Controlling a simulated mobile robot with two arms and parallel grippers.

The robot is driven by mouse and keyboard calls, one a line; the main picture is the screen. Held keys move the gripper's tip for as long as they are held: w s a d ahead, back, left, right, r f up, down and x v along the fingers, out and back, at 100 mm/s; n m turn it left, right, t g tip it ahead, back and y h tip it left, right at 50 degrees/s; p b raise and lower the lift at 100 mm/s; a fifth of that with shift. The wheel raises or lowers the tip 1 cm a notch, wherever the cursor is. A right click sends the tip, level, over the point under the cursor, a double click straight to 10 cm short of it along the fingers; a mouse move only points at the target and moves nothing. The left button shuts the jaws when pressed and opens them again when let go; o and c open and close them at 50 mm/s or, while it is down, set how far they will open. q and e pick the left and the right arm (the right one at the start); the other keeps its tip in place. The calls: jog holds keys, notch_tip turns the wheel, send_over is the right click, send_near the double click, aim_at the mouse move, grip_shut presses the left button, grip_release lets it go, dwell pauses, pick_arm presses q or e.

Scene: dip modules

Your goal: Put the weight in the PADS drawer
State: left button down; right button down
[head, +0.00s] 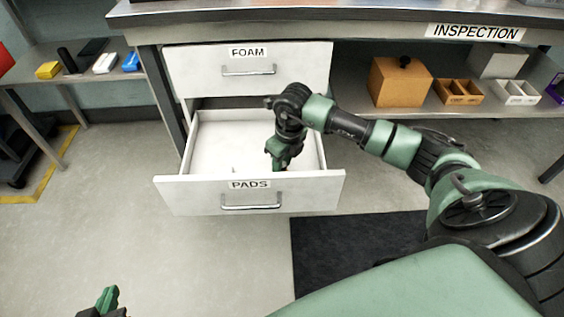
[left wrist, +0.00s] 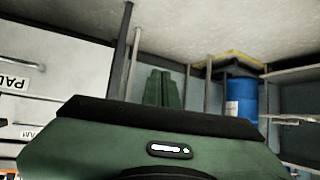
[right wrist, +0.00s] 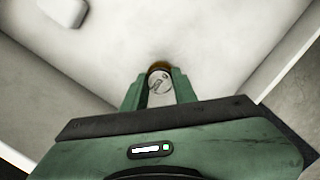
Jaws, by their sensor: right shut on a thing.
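The PADS drawer (head: 250,197) is pulled open under the bench, with a pale interior. My right gripper (head: 281,162) reaches down inside it, toward its right side. In the right wrist view, my right gripper (right wrist: 159,90) is shut on the weight (right wrist: 159,82), a small round piece with a silvery face and a brownish edge. The weight is over the drawer floor; whether it touches the floor I cannot tell. The fingers hide it in the head view. My left gripper (head: 108,300) is low at the left, away from the drawer; its fingers (left wrist: 165,89) are together and empty.
The closed FOAM drawer (head: 248,85) sits directly above. A pale rounded object (right wrist: 65,10) lies in the drawer in the right wrist view. A shelf at right holds an orange box (head: 398,82) and small trays (head: 458,92). The floor in front is clear, with a dark mat (head: 350,245).

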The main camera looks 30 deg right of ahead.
aim_at(284, 166)
pick_arm(q)
jog(key=shift+w+r, duration=0.1)
pick_arm(e)
jog(key=c, duration=1.1)
grip_release()
jog(key=r, duration=0.2)
jog(key=r+p, duration=0.1)
jog(key=r, duration=0.1)
jog(key=r+p, duration=0.1)
jog(key=r, duration=0.1)
jog(key=shift+s+d+r, duration=0.1)
jog(key=shift+s+d, duration=0.05)
jog(key=shift+s, duration=0.25)
pick_arm(q)
jog(key=s+a+f+g+y, duration=0.1)
jog(key=s+a+f+g, duration=0.1)
jog(key=s, duration=0.4)
jog(key=s+a+f+g+p, duration=0.1)
jog(key=s+a+f+g, duration=0.1)
jog(key=s+g, duration=0.3)
jog(key=shift+s+f+y, duration=0.4)
jog(key=shift+s+f, duration=0.35)
pick_arm(e)
jog(key=r, duration=0.4)
jog(key=s+r, duration=0.1)
jog(key=shift+r, duration=0.4)
